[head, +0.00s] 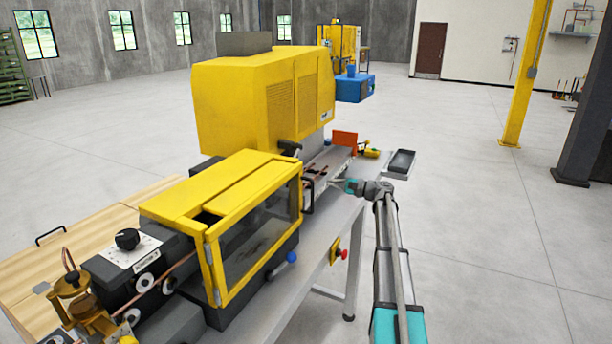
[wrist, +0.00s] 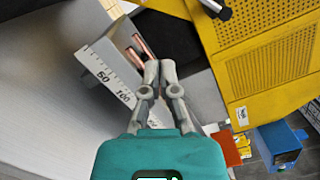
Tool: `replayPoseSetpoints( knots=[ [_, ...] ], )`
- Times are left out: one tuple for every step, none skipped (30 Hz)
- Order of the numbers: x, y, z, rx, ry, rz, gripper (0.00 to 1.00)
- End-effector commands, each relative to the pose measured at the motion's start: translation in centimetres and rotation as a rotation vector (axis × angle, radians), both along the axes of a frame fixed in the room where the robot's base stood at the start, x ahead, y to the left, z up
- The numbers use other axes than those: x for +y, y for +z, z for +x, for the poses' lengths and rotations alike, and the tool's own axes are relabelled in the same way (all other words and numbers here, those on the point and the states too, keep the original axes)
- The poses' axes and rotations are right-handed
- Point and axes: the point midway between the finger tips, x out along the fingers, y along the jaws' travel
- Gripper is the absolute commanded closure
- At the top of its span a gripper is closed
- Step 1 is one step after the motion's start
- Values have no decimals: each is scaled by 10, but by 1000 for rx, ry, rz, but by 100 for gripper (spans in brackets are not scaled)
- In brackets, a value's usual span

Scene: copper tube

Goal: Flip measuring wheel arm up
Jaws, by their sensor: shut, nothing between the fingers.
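My gripper (head: 335,183) is shut and empty, reaching in from the right over the yellow machine's bench. In the wrist view its two fingers (wrist: 160,68) are together at the tips, beside a grey rail with a number scale (wrist: 112,82). Short copper pieces (wrist: 142,46) lie just beyond the fingertips; whether the fingers touch them I cannot tell. In the head view copper pieces (head: 317,172) show left of the gripper. I cannot clearly identify the measuring wheel arm in either view.
A yellow guard with a clear window (head: 250,235) stands in front, left of my arm. The large yellow housing (head: 255,100) rises behind. An orange plate (head: 344,143) and a dark tray (head: 402,162) are at the bench's far end. The floor to the right is open.

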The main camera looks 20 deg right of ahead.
Motion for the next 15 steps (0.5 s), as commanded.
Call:
replayPoseSetpoints(
  knots=[
    [-3,0,-2,0,-4,0,100],
    [-5,0,-2,0,-7,0,100],
    [-8,0,-4,0,-9,0,100],
    [-9,0,-4,0,-11,0,100],
    [-11,0,-5,0,-13,0,100],
    [-12,0,-6,1,-16,0,100],
    [-14,0,-6,0,-17,-1,100],
    [-15,0,-7,0,-18,0,100],
    [-16,0,-7,0,-19,-1,100],
    [-16,0,-7,0,-20,0,100],
    [-17,0,-7,0,-21,0,100],
    [-17,0,-7,1,-22,-1,100],
    [-17,0,-6,0,-22,0,100],
    [-16,0,-5,0,-23,0,100],
    [-16,0,-4,1,-24,-1,100]
  ],
)
